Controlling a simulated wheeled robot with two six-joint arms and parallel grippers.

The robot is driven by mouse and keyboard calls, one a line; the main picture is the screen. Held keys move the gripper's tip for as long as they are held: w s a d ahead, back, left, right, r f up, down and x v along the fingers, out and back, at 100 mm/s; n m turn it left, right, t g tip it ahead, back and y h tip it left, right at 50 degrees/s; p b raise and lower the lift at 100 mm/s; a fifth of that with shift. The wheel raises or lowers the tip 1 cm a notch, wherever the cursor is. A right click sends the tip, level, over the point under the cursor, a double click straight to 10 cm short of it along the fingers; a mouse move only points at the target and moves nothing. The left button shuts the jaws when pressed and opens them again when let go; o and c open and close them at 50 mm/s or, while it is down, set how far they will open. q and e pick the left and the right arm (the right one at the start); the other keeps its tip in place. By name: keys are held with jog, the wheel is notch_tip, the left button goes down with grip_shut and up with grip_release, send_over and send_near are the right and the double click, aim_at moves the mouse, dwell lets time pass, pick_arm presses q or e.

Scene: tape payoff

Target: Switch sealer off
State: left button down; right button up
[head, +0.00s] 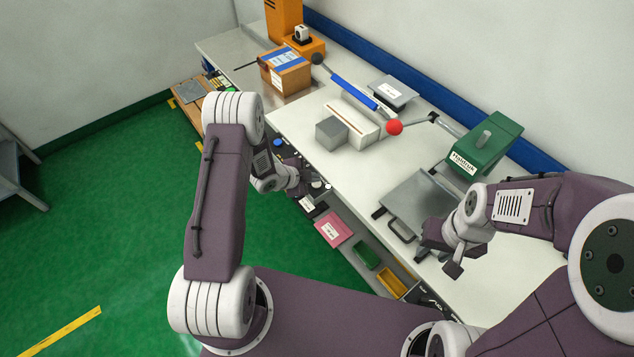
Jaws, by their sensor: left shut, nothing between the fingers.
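What looks like the sealer (350,122) is a long white unit with a blue bar (354,93) and a grey block (332,133) at its front, on the white workbench. I cannot make out its switch. My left gripper (308,180) is shut and empty, low at the bench's front edge, nearer me than the sealer; its tips are small and partly lost among dark things. My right gripper (445,252) is at the front of the green press, apart from the sealer; its finger gap is unclear.
A green press (484,143) with a grey plate (424,199) stands right; a red ball knob (394,127) is on a lever. A cardboard box (285,72) and orange machine (284,20) stand behind. A shelf below holds a pink item (333,230) and bins.

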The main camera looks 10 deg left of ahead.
aim_at(314, 185)
dwell(0.6)
pick_arm(q)
jog(key=shift+f+b, duration=0.45)
jog(key=shift+f, duration=0.25)
dwell(0.4)
jog(key=shift+r+p, duration=0.3)
jog(key=shift+r, duration=0.4)
notch_tip(314, 185, up, 6)
jog(key=p, duration=0.4)
jog(key=shift+p, duration=0.35)
